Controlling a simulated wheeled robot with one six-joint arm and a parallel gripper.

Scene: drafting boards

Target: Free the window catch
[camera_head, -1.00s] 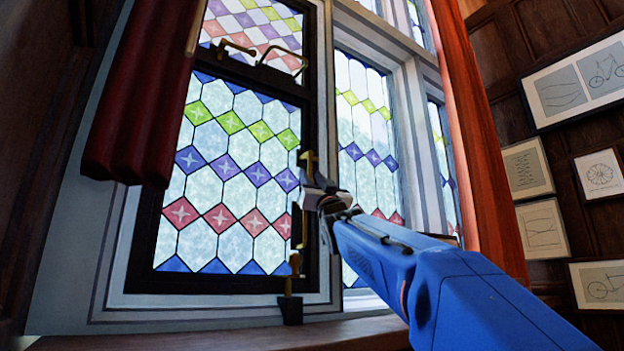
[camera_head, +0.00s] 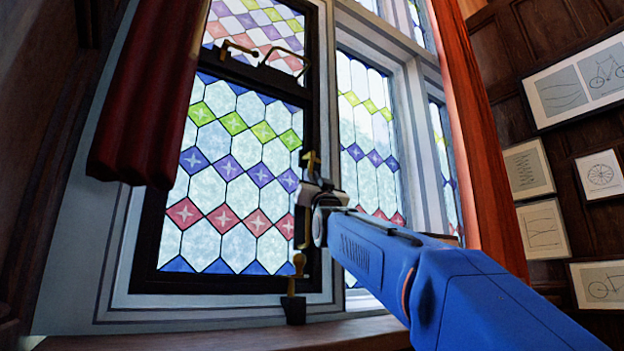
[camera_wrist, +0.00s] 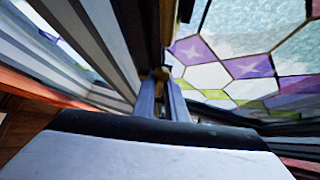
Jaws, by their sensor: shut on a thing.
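The window catch (camera_head: 312,160) is a small brass fitting on the right edge of the dark casement frame (camera_head: 240,283). Its upper part shows just above my gripper (camera_head: 309,188), and brass also shows just below. My gripper is shut on the catch and hides its middle part. In the wrist view, my gripper (camera_wrist: 161,88) has its two fingers close together with a bit of brass, the catch (camera_wrist: 161,73), at their tips. I cannot tell exactly how far the catch is turned. The casement looks closed in its frame.
A brass handle on a dark block (camera_head: 294,305) stands at the casement's lower right, below my gripper. A brass stay (camera_head: 285,58) crosses the top of the casement. Framed drawings (camera_head: 585,80) hang further right.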

